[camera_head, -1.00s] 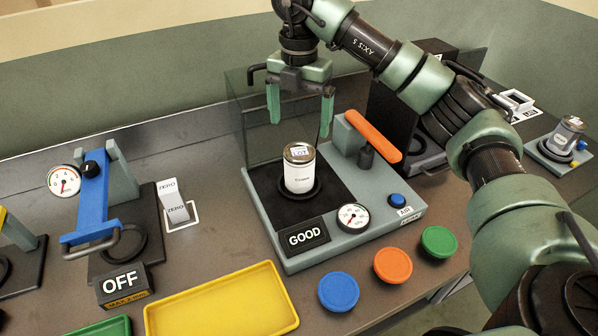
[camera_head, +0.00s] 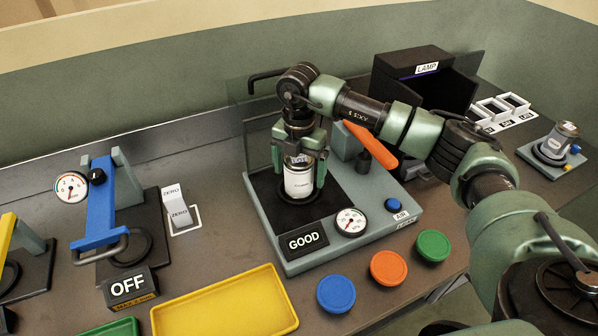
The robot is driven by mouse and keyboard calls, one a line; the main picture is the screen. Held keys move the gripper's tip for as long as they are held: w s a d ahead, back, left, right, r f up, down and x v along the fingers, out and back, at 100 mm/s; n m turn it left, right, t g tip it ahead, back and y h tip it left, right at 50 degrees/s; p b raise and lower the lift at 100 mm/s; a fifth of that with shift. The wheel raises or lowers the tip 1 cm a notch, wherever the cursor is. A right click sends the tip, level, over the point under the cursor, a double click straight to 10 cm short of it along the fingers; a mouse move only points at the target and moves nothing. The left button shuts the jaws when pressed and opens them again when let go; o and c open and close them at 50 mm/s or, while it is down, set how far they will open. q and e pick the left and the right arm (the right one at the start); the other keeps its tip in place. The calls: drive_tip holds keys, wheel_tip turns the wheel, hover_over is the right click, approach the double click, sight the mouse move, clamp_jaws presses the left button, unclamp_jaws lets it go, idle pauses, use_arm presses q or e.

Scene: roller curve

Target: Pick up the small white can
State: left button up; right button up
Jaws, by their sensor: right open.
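The small white can (camera_head: 299,180) stands upright on the round black seat of the grey test station, behind the GOOD sign. Its label shows, and its top is partly hidden by my gripper. My right gripper (camera_head: 298,178) points down over the can, with one green finger on each side of it. The fingers are open. I cannot tell whether either one touches the can. My left gripper is not in view.
An orange lever (camera_head: 371,142) stands close on the right of the gripper, and a clear panel is behind it. The GOOD sign (camera_head: 303,241) and a gauge (camera_head: 351,222) are in front. A yellow tray (camera_head: 226,304) and blue, orange and green discs lie nearer.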

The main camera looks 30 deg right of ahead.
drive_tip(key=shift+c, duration=0.3)
drive_tip(key=c, duration=1.9)
drive_tip(key=shift+r, duration=0.15)
